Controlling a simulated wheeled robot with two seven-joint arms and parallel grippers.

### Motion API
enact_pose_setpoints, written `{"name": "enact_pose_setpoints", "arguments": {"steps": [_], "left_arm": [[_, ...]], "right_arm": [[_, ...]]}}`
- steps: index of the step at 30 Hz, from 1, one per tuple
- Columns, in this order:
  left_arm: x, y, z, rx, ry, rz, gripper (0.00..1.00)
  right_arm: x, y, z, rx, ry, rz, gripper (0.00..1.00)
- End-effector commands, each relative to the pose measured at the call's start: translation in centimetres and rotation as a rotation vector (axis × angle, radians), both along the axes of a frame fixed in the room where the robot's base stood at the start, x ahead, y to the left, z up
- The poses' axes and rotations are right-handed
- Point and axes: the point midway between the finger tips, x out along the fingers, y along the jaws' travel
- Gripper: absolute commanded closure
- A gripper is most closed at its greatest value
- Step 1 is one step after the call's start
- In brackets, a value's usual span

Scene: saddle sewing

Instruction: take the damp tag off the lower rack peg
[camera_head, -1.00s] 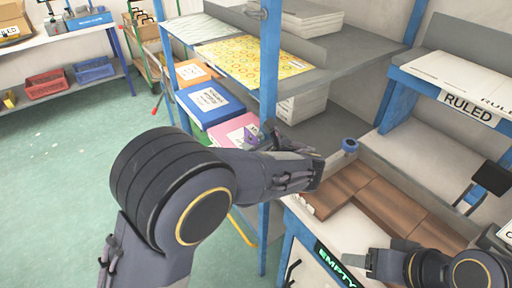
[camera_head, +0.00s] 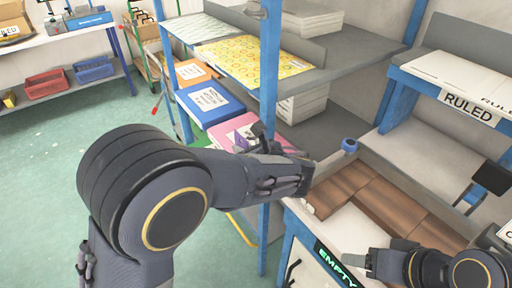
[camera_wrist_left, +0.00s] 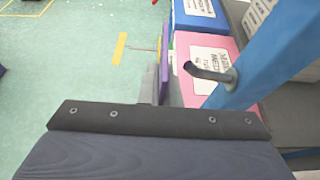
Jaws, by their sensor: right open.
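A purple tag (camera_wrist_left: 165,72) shows nearly edge-on in the left wrist view, between the fingers of my left gripper (camera_wrist_left: 158,85). The gripper looks shut on it. The grey hooked peg (camera_wrist_left: 212,73) sticks out of the blue rack post just right of the tag. The tag looks apart from the peg, and the peg looks bare. In the head view my left gripper (camera_head: 262,140) is at the blue post (camera_head: 268,100), and its own arm partly hides the tag and this peg. My right gripper (camera_head: 372,262) is open and empty at the lower right, over the bench.
Another peg (camera_head: 256,12) sits higher on the post. Rack shelves hold a yellow patterned sheet (camera_head: 255,62), a blue box (camera_head: 212,100) and a pink box (camera_head: 232,128). A blue roll (camera_head: 350,145) stands by the brown bench panels (camera_head: 365,190). The green floor at left is clear.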

Motion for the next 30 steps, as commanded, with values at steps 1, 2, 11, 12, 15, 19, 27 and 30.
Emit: {"name": "enact_pose_setpoints", "arguments": {"steps": [1, 2, 11, 12, 15, 19, 27, 30], "left_arm": [[-0.2, 0.2, 0.0, 0.000, 0.000, 0.000, 1.00], [-0.3, 0.3, 0.0, 0.001, 0.001, 0.000, 1.00], [-1.1, 1.5, 0.1, 0.000, -0.001, -0.001, 1.00], [-1.2, 1.7, 0.1, 0.000, 0.000, 0.000, 1.00], [-1.5, 2.1, 0.1, 0.000, 0.000, 0.000, 1.00], [-1.9, 2.7, 0.2, 0.001, 0.001, 0.000, 1.00], [-2.7, 3.7, 0.3, -0.001, -0.001, -0.001, 1.00], [-2.9, 4.0, 0.3, 0.000, 0.000, 0.000, 1.00]], "right_arm": [[0.0, 0.0, 0.0, 0.000, 0.000, 0.000, 0.39], [0.0, 0.0, 0.0, 0.000, 0.000, 0.000, 0.39], [0.0, 0.0, -0.1, 0.000, 0.000, 0.000, 0.39], [0.0, 0.0, -0.1, 0.000, 0.000, 0.000, 0.39], [0.0, 0.0, -0.1, 0.000, 0.000, 0.000, 0.39], [0.0, 0.0, -0.1, 0.000, 0.000, 0.000, 0.39], [0.0, 0.0, -0.2, 0.000, 0.000, 0.000, 0.39], [0.0, 0.0, -0.2, 0.000, 0.000, 0.000, 0.39]]}}
